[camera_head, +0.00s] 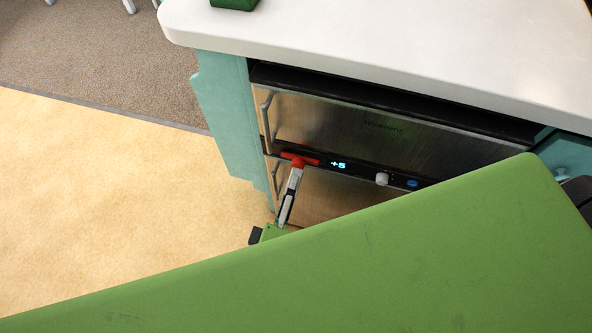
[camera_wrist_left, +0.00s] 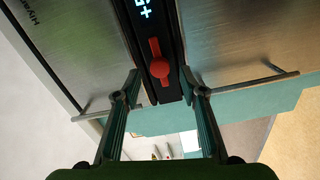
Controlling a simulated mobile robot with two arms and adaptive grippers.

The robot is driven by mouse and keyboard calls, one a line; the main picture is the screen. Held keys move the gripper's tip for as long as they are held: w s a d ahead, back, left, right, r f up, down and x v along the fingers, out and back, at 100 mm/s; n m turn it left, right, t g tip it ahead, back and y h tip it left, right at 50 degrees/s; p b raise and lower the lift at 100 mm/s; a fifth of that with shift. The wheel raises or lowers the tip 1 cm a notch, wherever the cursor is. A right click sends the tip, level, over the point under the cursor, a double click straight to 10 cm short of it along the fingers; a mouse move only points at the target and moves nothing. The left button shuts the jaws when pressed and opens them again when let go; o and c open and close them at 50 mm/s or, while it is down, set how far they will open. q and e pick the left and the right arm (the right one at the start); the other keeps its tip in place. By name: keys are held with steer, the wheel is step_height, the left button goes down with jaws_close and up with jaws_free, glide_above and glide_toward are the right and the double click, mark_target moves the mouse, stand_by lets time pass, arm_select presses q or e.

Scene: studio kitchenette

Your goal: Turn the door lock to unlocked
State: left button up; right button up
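The door lock is a red knob with a short lever (camera_wrist_left: 160,68) on the black control strip of a steel appliance. In the left wrist view its lever points up toward the lit display. In the head view the red lock (camera_head: 312,161) sits near the left end of the strip. My left gripper (camera_head: 295,170) reaches up to it from below in the head view. In the left wrist view the gripper (camera_wrist_left: 161,84) is open, with a finger on each side and the lock between and beyond them. Contact cannot be told. My right gripper is not in view.
The strip also holds a display (camera_head: 338,164), a white knob (camera_head: 382,179) and a blue button (camera_head: 412,184). Door handles (camera_head: 266,115) stick out at the left. A white counter (camera_head: 400,45) overhangs the appliance. The floor (camera_head: 110,190) at the left is clear.

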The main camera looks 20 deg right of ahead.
arm_select(q)
steer(key=v, duration=0.8)
